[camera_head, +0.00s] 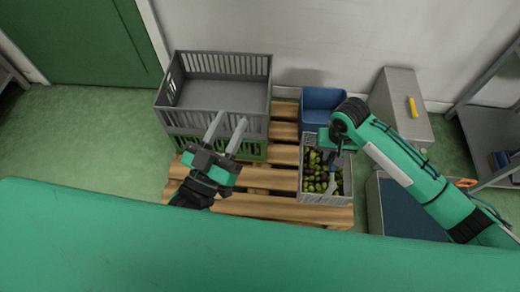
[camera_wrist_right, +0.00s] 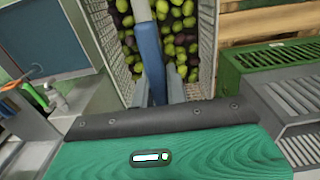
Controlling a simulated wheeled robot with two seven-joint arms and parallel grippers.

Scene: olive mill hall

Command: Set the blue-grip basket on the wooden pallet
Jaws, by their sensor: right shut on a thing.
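The blue-grip basket (camera_head: 347,196) is a light grey mesh box full of green and dark olives (camera_head: 313,170). My right gripper (camera_head: 334,168) is shut on its blue grip (camera_wrist_right: 149,48), with the basket upright below it in the right wrist view (camera_wrist_right: 207,45). The basket appears over the right front part of the wooden pallet (camera_head: 285,180); I cannot tell whether its bottom touches the slats. My left gripper (camera_head: 226,130) is open and empty, its fingers apart, in front of the crate stack.
A grey crate (camera_head: 220,92) is stacked on a green crate (camera_head: 252,150) at the pallet's left. A blue bin (camera_head: 322,97) stands behind the basket. A grey cabinet (camera_head: 402,105) and a shelf (camera_head: 490,130) are at the right. Bare slats show between the stack and the basket.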

